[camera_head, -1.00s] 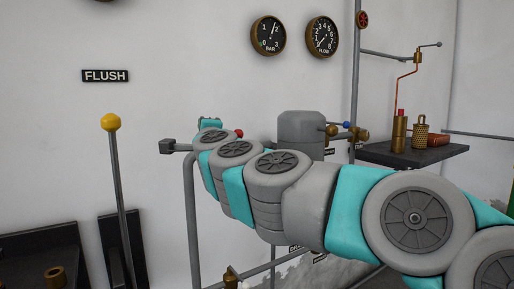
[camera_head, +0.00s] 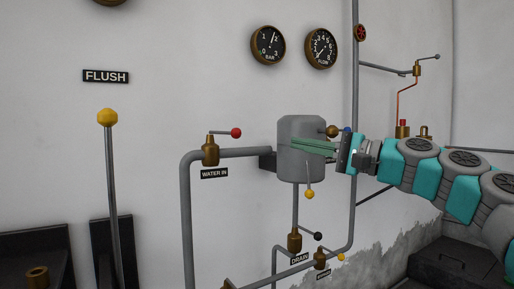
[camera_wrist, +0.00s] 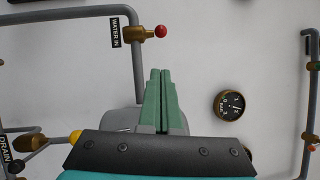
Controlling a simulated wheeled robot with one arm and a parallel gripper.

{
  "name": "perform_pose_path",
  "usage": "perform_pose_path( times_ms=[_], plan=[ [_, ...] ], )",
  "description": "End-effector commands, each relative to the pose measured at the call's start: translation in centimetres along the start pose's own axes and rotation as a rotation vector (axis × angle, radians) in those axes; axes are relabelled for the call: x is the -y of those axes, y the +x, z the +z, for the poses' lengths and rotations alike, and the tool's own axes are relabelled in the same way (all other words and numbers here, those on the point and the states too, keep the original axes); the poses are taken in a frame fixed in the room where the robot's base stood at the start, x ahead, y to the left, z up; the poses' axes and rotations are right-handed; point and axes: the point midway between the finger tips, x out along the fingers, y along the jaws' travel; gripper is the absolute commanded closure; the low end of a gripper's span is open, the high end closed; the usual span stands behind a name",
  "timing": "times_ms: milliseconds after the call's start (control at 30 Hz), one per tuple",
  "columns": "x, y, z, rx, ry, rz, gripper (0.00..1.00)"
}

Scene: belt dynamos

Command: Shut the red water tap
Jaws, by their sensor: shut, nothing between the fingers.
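The red-knobbed water tap (camera_head: 211,152) is a brass valve on the grey pipe, above a "WATER IN" label (camera_head: 214,173). Its lever runs level to the right and ends in a red ball (camera_head: 236,132). In the wrist view the red ball (camera_wrist: 161,31) shows near the top, beyond my fingertips. My gripper (camera_head: 294,143) is shut and empty, pointing left in front of the grey tank (camera_head: 301,170). It is to the right of the red ball and apart from it. The green fingers (camera_wrist: 161,72) lie together in the wrist view.
Yellow-knobbed (camera_head: 309,194) and black-knobbed (camera_head: 318,236) levers hang below the tank. A tall yellow-knobbed FLUSH lever (camera_head: 107,118) stands at left. Gauges (camera_head: 268,45) are on the wall above. The space between my fingertips and the red ball looks clear.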

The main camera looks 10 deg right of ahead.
Motion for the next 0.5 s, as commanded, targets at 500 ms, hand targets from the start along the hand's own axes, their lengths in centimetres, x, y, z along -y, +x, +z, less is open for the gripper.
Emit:
perform_pose_path(
  times_ms=[500],
  plan=[
    [-0.6,4.1,-1.1,0.004,0.024,-0.003,1.00]
  ],
)
